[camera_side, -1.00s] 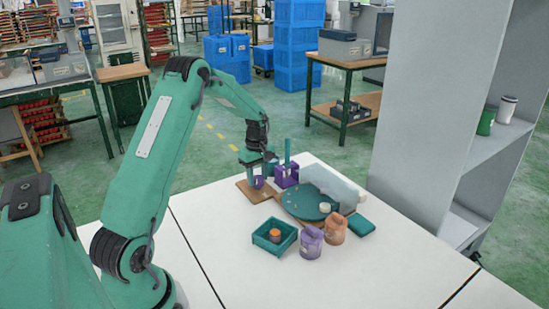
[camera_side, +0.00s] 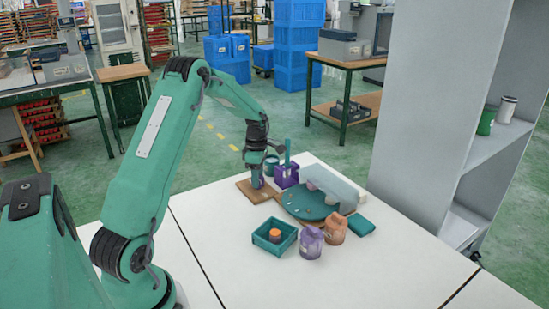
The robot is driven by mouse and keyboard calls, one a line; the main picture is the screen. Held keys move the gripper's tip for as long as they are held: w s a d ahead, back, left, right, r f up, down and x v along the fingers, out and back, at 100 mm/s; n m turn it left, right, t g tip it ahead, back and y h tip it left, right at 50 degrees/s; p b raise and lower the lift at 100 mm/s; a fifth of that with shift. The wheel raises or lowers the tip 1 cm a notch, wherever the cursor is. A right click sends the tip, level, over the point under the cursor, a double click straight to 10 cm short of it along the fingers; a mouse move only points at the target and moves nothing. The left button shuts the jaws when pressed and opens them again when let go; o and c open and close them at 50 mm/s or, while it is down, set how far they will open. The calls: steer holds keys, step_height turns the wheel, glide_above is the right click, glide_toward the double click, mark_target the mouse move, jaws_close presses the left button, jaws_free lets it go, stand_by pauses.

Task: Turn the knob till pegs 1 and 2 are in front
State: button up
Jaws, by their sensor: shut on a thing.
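My gripper (camera_side: 258,172) is shut on the purple knob (camera_side: 257,183), which stands on a wooden board (camera_side: 246,191). The fingers hide part of the knob. To the right, a teal round turntable (camera_side: 305,207) carries small pegs near its front. They are too small here to read any numbers. A pale block (camera_side: 311,187) and another small pale piece (camera_side: 331,200) show at its back and right. A whitish cover (camera_side: 340,188) stands over the back of the turntable and hides what is behind it.
A purple holder (camera_side: 286,176) with a teal post stands close to the right of my gripper. A teal tray (camera_side: 265,243) with an orange piece, a purple jar (camera_side: 310,243), an orange jar (camera_side: 334,229) and a teal box (camera_side: 361,225) lie in front. The front of the white table is clear.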

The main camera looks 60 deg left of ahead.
steer(key=shift+r, duration=0.15)
steer(key=o, duration=1)
steer(key=shift+r, duration=3.85)
